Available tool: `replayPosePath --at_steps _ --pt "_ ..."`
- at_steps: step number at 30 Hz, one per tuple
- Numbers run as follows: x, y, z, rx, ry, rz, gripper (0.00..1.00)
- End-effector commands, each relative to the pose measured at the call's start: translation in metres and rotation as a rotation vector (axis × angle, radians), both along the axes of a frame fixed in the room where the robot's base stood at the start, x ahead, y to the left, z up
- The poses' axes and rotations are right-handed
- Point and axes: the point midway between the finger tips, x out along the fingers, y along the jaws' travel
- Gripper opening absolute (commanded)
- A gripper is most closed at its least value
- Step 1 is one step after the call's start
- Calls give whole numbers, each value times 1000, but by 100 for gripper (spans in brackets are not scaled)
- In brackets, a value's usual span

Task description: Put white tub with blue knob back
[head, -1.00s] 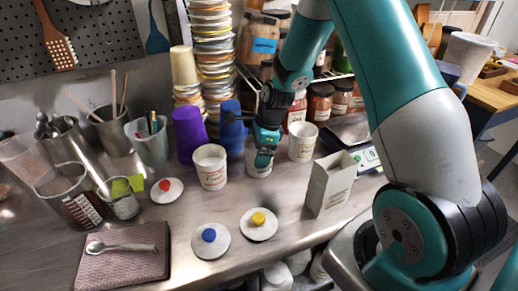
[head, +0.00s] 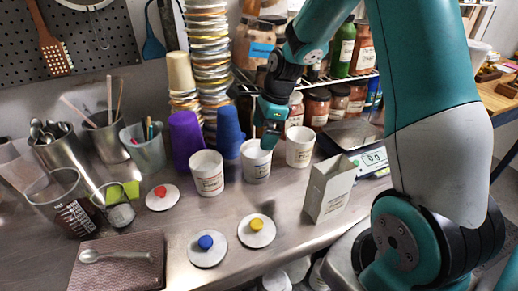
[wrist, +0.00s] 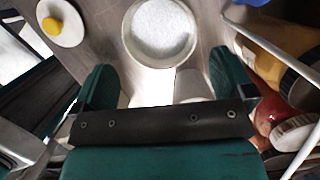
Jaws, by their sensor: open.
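Three white tubs stand in a row: a left tub (head: 207,178), a middle tub (head: 256,166) and a right tub (head: 300,150). All are without lids. A round white lid with a blue knob (head: 207,247) lies flat on the counter in front. No tub bears a blue knob. My gripper (head: 267,142) is open just above the middle tub's rim, with its fingers partly covering that rim. In the wrist view my gripper (wrist: 160,84) has its fingers apart. An open tub with white contents (wrist: 162,35) shows beyond them; which tub it is, I cannot tell.
A yellow-knobbed lid (head: 257,230) and a red-knobbed lid (head: 162,197) lie on the counter. Purple cups (head: 187,138) and blue cups (head: 230,132) stand behind the tubs. A white carton (head: 330,188) and a scale (head: 370,161) are to the right. Jars (head: 317,108) line the back.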

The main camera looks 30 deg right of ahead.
Motion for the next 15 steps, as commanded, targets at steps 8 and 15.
replayPosePath --at_steps 8,15 --pt "-4 -6 34 -1 -5 16 100" --pt "-38 61 73 -31 -138 546 100"
